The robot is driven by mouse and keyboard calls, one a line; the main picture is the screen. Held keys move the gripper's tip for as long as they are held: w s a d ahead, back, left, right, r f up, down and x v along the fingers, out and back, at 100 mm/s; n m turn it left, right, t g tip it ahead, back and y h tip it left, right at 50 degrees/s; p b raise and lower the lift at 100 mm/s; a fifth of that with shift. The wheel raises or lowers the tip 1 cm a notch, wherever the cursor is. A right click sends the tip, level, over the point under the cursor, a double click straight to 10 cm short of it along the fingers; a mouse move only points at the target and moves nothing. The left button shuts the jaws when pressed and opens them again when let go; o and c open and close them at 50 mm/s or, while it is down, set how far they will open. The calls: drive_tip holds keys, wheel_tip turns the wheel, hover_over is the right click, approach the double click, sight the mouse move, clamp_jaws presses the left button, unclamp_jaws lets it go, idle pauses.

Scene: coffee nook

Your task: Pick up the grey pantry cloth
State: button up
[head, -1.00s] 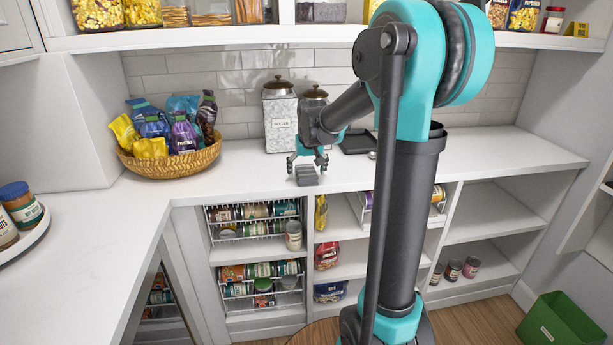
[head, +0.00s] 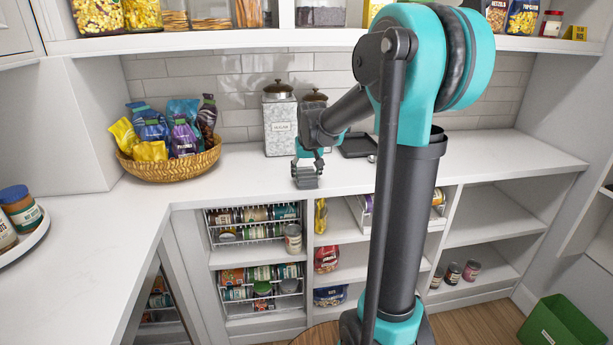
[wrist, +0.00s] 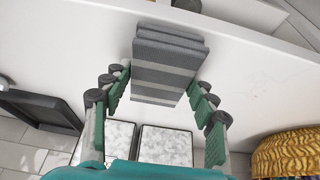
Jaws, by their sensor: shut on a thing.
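The grey pantry cloth (head: 306,182) is a small folded bundle near the front edge of the white counter. In the wrist view the cloth (wrist: 168,62) shows light and dark grey stripes and layered folds. My gripper (head: 307,168) is directly over it, pointing down. I cannot tell whether the cloth's underside still touches the counter.
A sugar canister (head: 281,125) and another lidded canister stand behind my gripper. A black tray (head: 357,146) lies to the right. A wicker basket of bags (head: 172,167) is at the left. Open shelves with cans are below. The counter (head: 240,178) between basket and cloth is clear.

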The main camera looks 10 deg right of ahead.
sight(307, 174)
wheel_tip(307, 174, up, 20)
idle(0.4)
